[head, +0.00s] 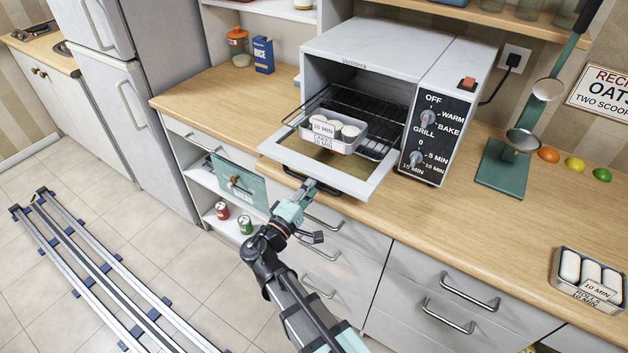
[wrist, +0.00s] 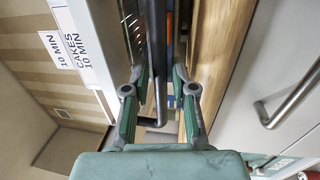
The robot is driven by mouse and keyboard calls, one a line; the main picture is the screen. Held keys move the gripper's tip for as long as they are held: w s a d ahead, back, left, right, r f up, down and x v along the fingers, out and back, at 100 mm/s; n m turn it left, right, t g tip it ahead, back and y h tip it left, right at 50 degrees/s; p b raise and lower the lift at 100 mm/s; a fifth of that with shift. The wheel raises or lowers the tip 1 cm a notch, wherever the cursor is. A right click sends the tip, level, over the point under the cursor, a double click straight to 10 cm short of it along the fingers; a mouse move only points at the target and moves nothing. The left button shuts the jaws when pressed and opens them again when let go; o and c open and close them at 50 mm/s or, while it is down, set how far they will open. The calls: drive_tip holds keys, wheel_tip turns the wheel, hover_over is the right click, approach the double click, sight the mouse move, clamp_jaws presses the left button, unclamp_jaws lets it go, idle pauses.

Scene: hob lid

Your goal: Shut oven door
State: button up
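The toaster oven (head: 365,50) stands on the wooden counter with its door (head: 384,178) folded down, a white frame with a glass pane. The door's black handle (head: 296,177) runs along the front edge, over the counter's edge. My gripper (head: 312,187) is at this handle, in front of the door. In the wrist view my gripper (wrist: 160,100) has its two fingers apart, with the black handle (wrist: 158,88) between them. I cannot tell whether either finger touches it.
A tray of cakes (head: 332,136) sits at the oven mouth, above the door's inner part, by the wire rack (head: 360,108). Right are a green stand (head: 503,168) and another labelled tray (head: 588,280). Drawers (head: 440,292) with bar handles lie below. Counter right of the oven has free room.

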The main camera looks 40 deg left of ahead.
drive_tip(key=shift+w+r, duration=0.1)
drive_tip(key=shift+w, duration=0.65)
drive_tip(key=shift+c, duration=0.4)
clamp_jaws()
drive_tip(key=shift+r, duration=0.1)
